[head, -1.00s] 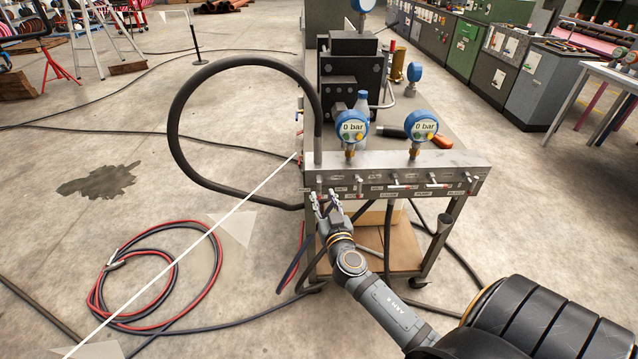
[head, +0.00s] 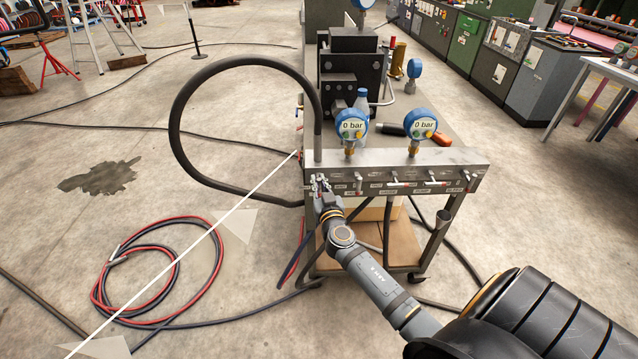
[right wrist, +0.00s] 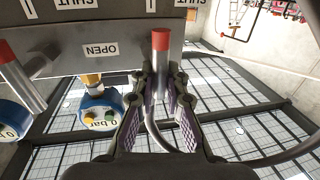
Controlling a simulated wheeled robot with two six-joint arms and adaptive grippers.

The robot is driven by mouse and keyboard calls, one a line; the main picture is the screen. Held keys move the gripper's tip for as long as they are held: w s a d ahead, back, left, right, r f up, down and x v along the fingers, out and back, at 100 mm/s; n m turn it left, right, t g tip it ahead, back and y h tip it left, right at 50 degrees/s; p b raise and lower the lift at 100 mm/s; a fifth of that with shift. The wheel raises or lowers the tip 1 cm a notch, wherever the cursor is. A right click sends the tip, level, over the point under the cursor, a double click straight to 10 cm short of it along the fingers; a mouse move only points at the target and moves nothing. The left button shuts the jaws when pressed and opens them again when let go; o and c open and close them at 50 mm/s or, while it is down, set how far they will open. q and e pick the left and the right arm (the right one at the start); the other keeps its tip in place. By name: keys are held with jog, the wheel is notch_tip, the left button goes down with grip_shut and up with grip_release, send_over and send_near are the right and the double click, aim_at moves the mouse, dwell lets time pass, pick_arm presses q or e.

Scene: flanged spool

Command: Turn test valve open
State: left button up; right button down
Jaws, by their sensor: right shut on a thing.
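A steel valve manifold (head: 400,160) runs along the front of the cart, with a row of small valve levers and labels. My right gripper (head: 322,186) is at the manifold's left end. In the right wrist view, my right gripper (right wrist: 161,88) is shut on a red-tipped valve lever (right wrist: 160,62), whose tip stands out between the fingers. An inverted OPEN label (right wrist: 100,50) is beside it, and SHUT labels are partly in view. The lever's valve name cannot be read here, and the fingers partly hide its lower part. My left gripper is out of view.
Two blue gauges, the left one (head: 351,125) and the right one (head: 418,123), both read 0 bar above the manifold. A black hose (head: 175,120) loops out left of the cart. Red and black hoses (head: 150,270) lie coiled on the floor. Another red-tipped lever (right wrist: 22,75) is near the gripper.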

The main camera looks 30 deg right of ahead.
jog(key=shift+n, duration=0.3)
jog(key=n+p, duration=0.1)
jog(key=n+g+p, duration=0.1)
jog(key=n, duration=0.1)
jog(key=shift+w+a+n, duration=0.15)
jog(key=shift+a+n, duration=0.15)
jog(key=shift+w+a+f+n+g+h+p, duration=0.15)
jog(key=shift+f+n+g+h+p, duration=0.35)
jog(key=shift+n, duration=1.4)
jog(key=shift+w+a+f+n+g+h+p, duration=0.15)
jog(key=shift+n+g+p, duration=0.3)
jog(key=shift+n, duration=1.45)
jog(key=shift+a+f+n+g+h+p, duration=0.25)
jog(key=shift+n+p, duration=0.4)
jog(key=shift+n, duration=1.25)
jog(key=shift+d+f, duration=0.1)
jog(key=shift+f, duration=0.05)
jog(key=c, duration=1.4)
grip_release()
